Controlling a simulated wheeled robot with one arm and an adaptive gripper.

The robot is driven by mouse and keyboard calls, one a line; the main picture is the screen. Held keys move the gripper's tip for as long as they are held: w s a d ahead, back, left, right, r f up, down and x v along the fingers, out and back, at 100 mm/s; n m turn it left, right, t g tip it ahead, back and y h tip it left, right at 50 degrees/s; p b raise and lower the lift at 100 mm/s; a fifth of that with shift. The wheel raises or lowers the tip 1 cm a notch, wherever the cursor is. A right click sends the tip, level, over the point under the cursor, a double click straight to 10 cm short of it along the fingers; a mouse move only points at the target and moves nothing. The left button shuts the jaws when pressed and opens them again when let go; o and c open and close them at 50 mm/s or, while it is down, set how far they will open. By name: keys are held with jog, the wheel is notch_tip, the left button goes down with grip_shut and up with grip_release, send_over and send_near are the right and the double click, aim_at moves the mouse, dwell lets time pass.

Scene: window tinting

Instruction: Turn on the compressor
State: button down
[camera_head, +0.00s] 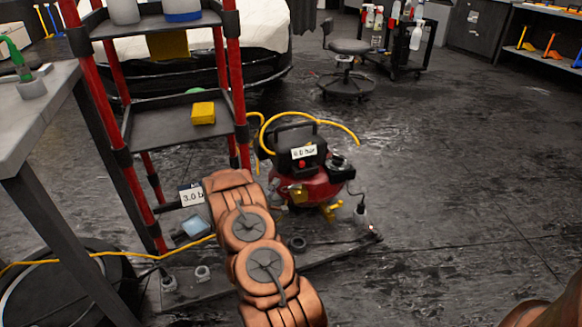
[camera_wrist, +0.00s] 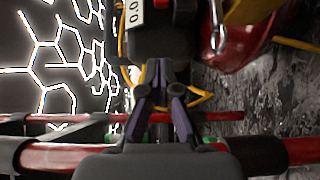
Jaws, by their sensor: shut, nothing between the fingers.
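The compressor (camera_head: 320,188) stands on the floor near the middle of the head view. It has a red tank, a black top with a handle, a white display reading about 0.0 bar, and a small red knob or button (camera_head: 302,164). In the wrist view its display (camera_wrist: 134,12) and red tank (camera_wrist: 235,50) show sideways at the top. My gripper (camera_wrist: 156,72) is shut and empty, pointing toward the compressor's dark body. A gap to it is hard to judge. In the head view my copper arm hides the gripper.
A red-posted shelf rack (camera_head: 165,120) stands left of the compressor, with a yellow box (camera_head: 203,113) on a shelf. Its red bars cross the wrist view. A label reading "3.0 b" (camera_head: 192,196) is beside my arm. A yellow hose (camera_head: 340,128) loops behind the compressor. Floor at right is clear.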

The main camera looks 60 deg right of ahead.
dwell(0.3)
jog(key=b, duration=0.4)
send_near(302, 164)
jog(key=w+d, duration=0.3)
jog(key=w, duration=0.2)
jog(key=shift+s+d+f, duration=0.15)
jog(key=shift+d+f, duration=0.05)
jog(key=shift+d, duration=0.3)
jog(key=shift+s+d+f, duration=0.1)
jog(key=shift+d+f, duration=0.15)
jog(key=shift+d, duration=0.2)
jog(key=shift+s+d+r+b, duration=0.1)
jog(key=shift+s+d+b, duration=0.45)
jog(key=shift+d, duration=0.3)
